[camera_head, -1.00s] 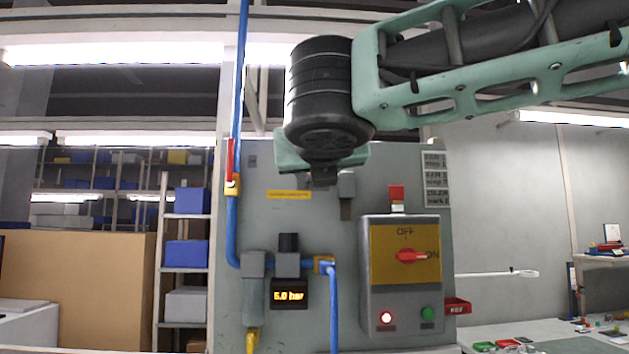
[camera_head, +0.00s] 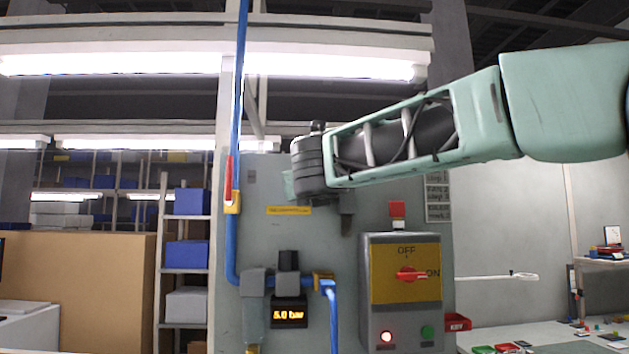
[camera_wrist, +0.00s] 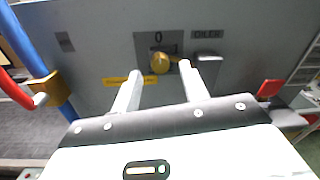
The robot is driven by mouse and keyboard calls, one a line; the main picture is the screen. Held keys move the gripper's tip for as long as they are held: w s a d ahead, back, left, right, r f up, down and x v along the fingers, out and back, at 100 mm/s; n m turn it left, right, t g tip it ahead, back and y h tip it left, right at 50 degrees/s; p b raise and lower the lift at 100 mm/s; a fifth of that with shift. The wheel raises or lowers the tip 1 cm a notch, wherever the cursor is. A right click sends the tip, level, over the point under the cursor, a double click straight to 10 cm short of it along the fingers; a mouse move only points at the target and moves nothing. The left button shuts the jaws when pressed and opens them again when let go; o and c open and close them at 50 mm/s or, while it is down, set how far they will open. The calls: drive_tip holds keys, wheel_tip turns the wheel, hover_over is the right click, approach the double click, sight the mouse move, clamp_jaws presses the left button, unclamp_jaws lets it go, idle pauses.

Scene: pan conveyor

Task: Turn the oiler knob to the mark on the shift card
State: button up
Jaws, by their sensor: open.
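The oiler knob (camera_wrist: 160,63) is a round yellow knob on a dark plate of the grey panel, in the wrist view. A "0" stands above it and an "OILER" label to its right. My gripper (camera_wrist: 161,70) is open, its two pale fingers apart. The knob shows between and just beyond the fingertips; I cannot tell how much gap is left in depth. In the head view my wrist and arm hide the knob and the fingers. The shift card (camera_head: 438,214) is on the panel's upper right, partly behind my arm; its small text is blurred.
A switch box (camera_head: 405,333) with a red OFF/ON handle stands out at the lower right. A blue air pipe (camera_head: 232,240) with a red-handled valve (camera_head: 230,185) runs on the left. A pressure display (camera_head: 289,314) sits low on the panel. A red tray (camera_head: 457,323) is beside the box.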

drive_tip(key=shift+w, duration=1.1)
clamp_jaws()
